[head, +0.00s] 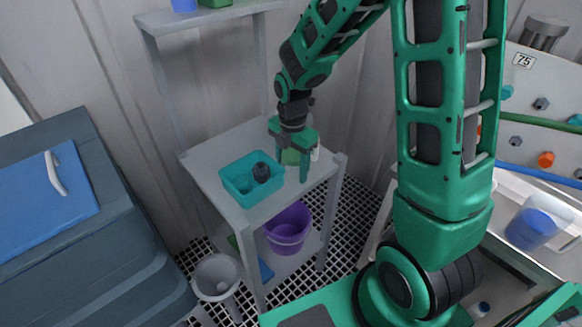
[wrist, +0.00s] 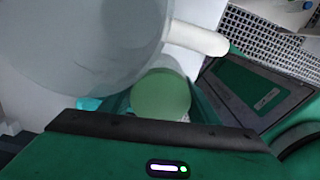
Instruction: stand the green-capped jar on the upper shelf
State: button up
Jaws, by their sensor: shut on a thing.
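The green-capped jar is between the fingers of my gripper (head: 292,158), over the right part of the middle shelf (head: 232,147). Its green cap (head: 290,157) shows in the head view, and the cap (wrist: 162,95) also shows from above in the wrist view, between the jaws. My gripper is shut on the jar and points down. The jar's body is mostly hidden, and I cannot tell whether its base touches the shelf. The upper shelf (head: 155,19) is at the top left of the head view, partly cut off by the frame.
A blue thing (head: 184,5) and a green thing (head: 216,2) are on the upper shelf. A purple bucket (head: 287,232) is below. A large pale translucent thing (wrist: 80,45) fills the wrist view's upper left.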

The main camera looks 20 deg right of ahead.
jog(key=shift+f, duration=0.2)
jog(key=o, duration=1.2)
jog(key=shift+c, duration=0.2)
